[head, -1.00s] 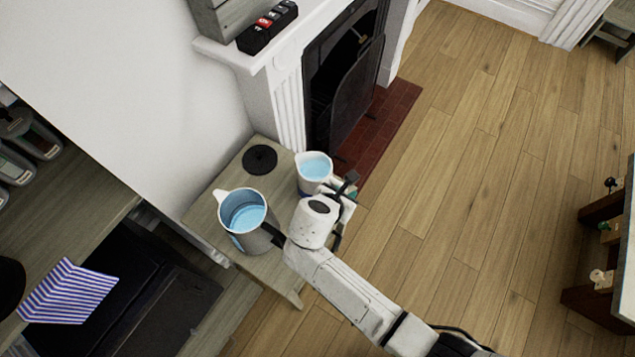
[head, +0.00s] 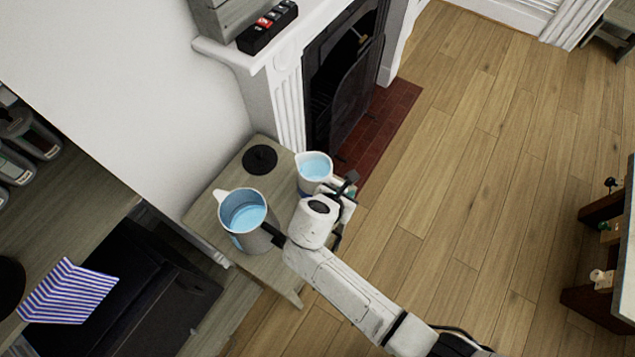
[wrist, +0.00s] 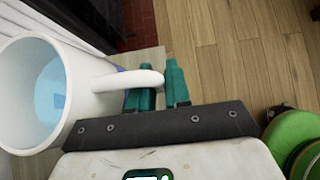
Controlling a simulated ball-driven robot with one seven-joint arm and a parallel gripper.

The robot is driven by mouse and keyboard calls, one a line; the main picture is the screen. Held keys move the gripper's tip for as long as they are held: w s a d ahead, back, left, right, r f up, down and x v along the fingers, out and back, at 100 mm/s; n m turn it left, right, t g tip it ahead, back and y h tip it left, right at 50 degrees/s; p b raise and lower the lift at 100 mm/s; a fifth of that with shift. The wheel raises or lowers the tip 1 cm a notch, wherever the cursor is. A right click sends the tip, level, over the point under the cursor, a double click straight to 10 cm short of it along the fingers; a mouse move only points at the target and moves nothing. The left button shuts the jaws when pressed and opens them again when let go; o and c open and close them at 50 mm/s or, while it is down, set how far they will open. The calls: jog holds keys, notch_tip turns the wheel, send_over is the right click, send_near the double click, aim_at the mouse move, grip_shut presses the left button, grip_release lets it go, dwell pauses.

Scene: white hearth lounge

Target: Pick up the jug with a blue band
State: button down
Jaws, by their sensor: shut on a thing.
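A white jug (head: 314,171) holding blue liquid stands on the small wooden table in the head view. In the wrist view the white jug (wrist: 88,88) fills the left side, with its handle reaching to the teal fingers. A bit of blue shows on its outside behind the handle; the full band is hidden. My gripper (wrist: 160,92) is shut on the jug's handle. In the head view my gripper (head: 347,190) is at the jug's right side, partly hidden by my wrist.
A black round lid (head: 260,159) lies at the back of the wooden table (head: 203,213). The white fireplace (head: 288,108) with a brick hearth is just behind. The wooden floor to the right is open.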

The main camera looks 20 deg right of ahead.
dwell(0.4)
jog(key=shift+r, duration=0.1)
jog(key=shift+r, duration=0.1)
jog(key=shift+r, duration=0.3)
notch_tip(320, 180, up, 2)
jog(key=shift+w+r, duration=0.1)
jog(key=shift+r, duration=0.1)
jog(key=s+r, duration=0.9)
jog(key=s, duration=0.5)
jog(key=shift+a+r+b, duration=0.35)
jog(key=shift+r, duration=0.05)
